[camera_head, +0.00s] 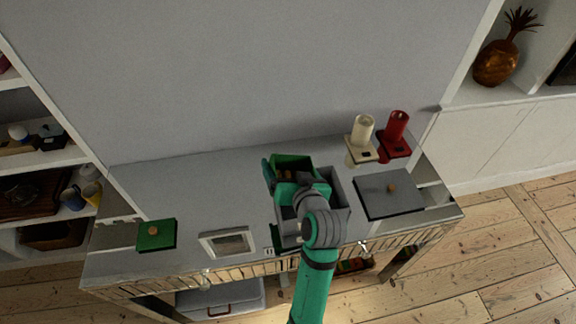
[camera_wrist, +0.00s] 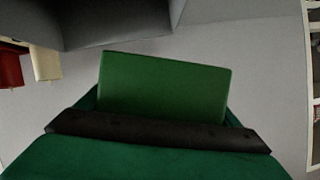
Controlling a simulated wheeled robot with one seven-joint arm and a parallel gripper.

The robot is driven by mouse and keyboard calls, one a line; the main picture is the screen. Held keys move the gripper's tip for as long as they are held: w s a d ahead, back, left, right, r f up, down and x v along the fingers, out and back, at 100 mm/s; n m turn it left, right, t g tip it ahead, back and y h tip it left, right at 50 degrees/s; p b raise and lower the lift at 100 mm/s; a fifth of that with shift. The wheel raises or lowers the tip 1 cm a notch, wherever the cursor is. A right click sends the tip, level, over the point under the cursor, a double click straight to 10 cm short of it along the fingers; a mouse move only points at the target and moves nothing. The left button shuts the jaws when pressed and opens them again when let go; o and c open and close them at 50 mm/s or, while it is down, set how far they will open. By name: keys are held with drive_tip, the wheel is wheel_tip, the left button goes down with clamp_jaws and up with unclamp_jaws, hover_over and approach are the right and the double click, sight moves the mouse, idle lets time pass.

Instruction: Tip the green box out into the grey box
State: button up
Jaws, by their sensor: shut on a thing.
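The green box (camera_head: 293,161) is in my gripper (camera_head: 296,184), which is shut on its near side. It is at the back left of the grey box, and its inside shows something brownish. Whether it touches the grey box is hidden. The grey box (camera_head: 339,185) stands open on the cabinet top, and my arm covers much of it. In the wrist view the green box's wall (camera_wrist: 163,85) fills the middle against my gripper (camera_wrist: 160,128). The grey box's dark side (camera_wrist: 120,22) shows at the top.
A green lid (camera_head: 156,236) lies at the left and a grey lid (camera_head: 388,196) at the right. A picture frame (camera_head: 228,243) is at the front. The wall is close behind.

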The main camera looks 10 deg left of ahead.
sight(300, 161)
drive_tip(key=m, duration=0.1)
drive_tip(key=m+y, duration=0.2)
drive_tip(key=shift+s+a+f+m, duration=0.1)
drive_tip(key=shift+a+f+m, duration=0.25)
drive_tip(key=shift+m, duration=0.05)
drive_tip(key=shift+d+r+m+y, duration=0.15)
drive_tip(key=shift+d+m+y, duration=0.15)
drive_tip(key=shift+m+y, duration=0.65)
drive_tip(key=m, duration=0.1)
drive_tip(key=d+m+y, duration=0.1)
drive_tip(key=m, duration=0.2)
drive_tip(key=shift+w+d+r+m+t+y, duration=0.15)
drive_tip(key=shift+w+r+m+t+y, duration=0.1)
drive_tip(key=shift+w+t+y, duration=0.15)
drive_tip(key=m, duration=0.1)
drive_tip(key=d+m+t, duration=0.1)
drive_tip(key=m, duration=0.1)
drive_tip(key=d+r+m+y, duration=0.1)
drive_tip(key=shift+w+d+m, duration=0.15)
drive_tip(key=shift+w+m, duration=0.25)
drive_tip(key=shift+d+r+m+t, duration=0.2)
drive_tip(key=shift+d+m+t, duration=0.45)
drive_tip(key=shift+m, duration=0.35)
drive_tip(key=shift+a, duration=0.15)
drive_tip(key=shift+w, duration=0.2)
